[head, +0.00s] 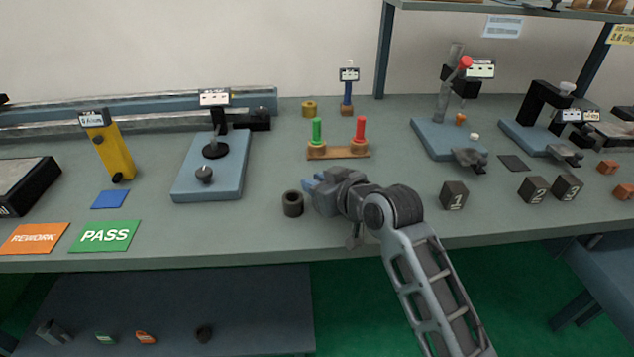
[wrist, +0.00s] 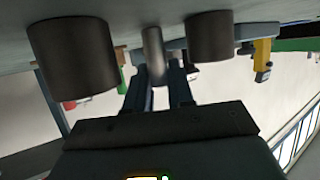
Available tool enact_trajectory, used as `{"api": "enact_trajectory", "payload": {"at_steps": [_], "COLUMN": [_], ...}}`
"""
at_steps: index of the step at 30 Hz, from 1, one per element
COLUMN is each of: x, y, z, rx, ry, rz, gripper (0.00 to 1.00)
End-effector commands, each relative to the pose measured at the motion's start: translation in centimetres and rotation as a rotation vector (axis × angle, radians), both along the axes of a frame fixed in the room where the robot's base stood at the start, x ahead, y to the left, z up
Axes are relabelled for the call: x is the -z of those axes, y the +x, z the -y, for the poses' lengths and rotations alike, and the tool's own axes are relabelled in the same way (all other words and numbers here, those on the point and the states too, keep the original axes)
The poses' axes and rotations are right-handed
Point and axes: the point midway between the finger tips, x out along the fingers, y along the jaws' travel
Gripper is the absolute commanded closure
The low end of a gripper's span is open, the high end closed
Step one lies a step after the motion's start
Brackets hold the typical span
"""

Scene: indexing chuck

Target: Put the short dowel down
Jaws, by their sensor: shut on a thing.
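The short dowel (wrist: 153,58) is a plain grey cylinder, seen in the wrist view, where the picture is upside down. My gripper (head: 308,185) is low over the bench at its middle front, and its two fingers (wrist: 160,88) are shut on the dowel. The dowel looks upright, with its lower end close to the bench top; I cannot tell whether it touches. In the head view, my gripper hides the dowel.
A dark hollow cylinder (head: 292,204) stands just left of my gripper. The wrist view shows two dark cylinders, a near one (wrist: 72,58) and another (wrist: 210,37), flanking the dowel. A wooden stand (head: 338,153) with green and red pegs is behind. Bench front-left of the cylinder is clear.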

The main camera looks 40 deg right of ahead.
Motion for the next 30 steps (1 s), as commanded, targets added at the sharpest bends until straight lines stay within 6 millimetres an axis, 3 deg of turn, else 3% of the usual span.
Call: {"api": "enact_trajectory", "payload": {"at_steps": [5, 6, 9, 20, 30], "x": [0.4, 0.3, 0.3, -0.2, -2.6], "y": [0.0, 0.0, 0.0, -0.6, -6.6], "z": [0.0, 0.0, 0.0, 0.0, -0.6], "rx": [0.000, 0.000, 0.000, 0.000, 0.002], "ry": [0.000, 0.000, 0.000, 0.001, -0.001], "rz": [0.001, 0.000, 0.000, -0.001, 0.000], "gripper": [1.00, 0.74, 0.66, 0.66, 0.66]}}
